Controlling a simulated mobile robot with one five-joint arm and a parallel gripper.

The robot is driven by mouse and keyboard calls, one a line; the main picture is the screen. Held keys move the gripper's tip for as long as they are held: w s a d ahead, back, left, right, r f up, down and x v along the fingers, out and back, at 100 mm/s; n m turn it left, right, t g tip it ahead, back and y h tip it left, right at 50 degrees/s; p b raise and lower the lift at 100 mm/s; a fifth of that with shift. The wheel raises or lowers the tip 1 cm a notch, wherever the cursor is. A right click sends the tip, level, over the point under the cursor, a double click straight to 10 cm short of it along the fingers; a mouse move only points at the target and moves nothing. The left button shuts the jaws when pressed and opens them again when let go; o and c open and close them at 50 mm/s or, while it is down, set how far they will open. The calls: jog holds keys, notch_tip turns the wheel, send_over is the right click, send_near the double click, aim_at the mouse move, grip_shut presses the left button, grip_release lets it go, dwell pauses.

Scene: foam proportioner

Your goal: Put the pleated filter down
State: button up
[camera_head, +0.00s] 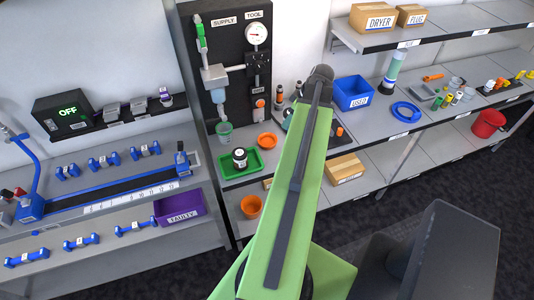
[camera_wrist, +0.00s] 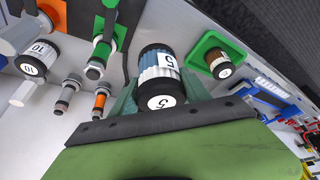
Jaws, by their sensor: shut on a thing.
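In the wrist view my gripper (camera_wrist: 158,88) is shut on a pleated filter (camera_wrist: 158,62). The filter has black end caps, a white and blue-grey ribbed body and a label with a 5. Whether it touches a surface below cannot be told. In the head view my arm hides both the gripper and this filter. A green tray (camera_wrist: 206,42) lies to the right of the held filter in the wrist view, with a brownish black-capped filter (camera_wrist: 220,64) in it. The head view also shows the tray (camera_head: 262,169) and the filter in it (camera_head: 239,158).

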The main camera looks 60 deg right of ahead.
jog(key=f, duration=0.1)
jog(key=s+f+b, duration=0.1)
jog(key=shift+s+d+f, duration=0.25)
jog(key=shift+d+f, duration=0.05)
jog(key=shift+d, duration=0.1)
jog(key=shift+w+a+f+b, duration=0.25)
jog(key=shift+w+f+b, duration=1.7)
jog(key=shift+w+a+f+b, duration=0.25)
jog(key=shift+w+f+b, duration=1.65)
jog(key=shift+b, duration=0.05)
jog(key=shift+w+a+f+b, duration=0.25)
jog(key=shift+w+f+b, duration=1.7)
jog(key=o, duration=1.6)
jog(key=shift+r, duration=0.1)
jog(key=p+v, duration=1.2)
jog(key=shift+r, duration=0.35)
jog(key=shift+a, duration=0.1)
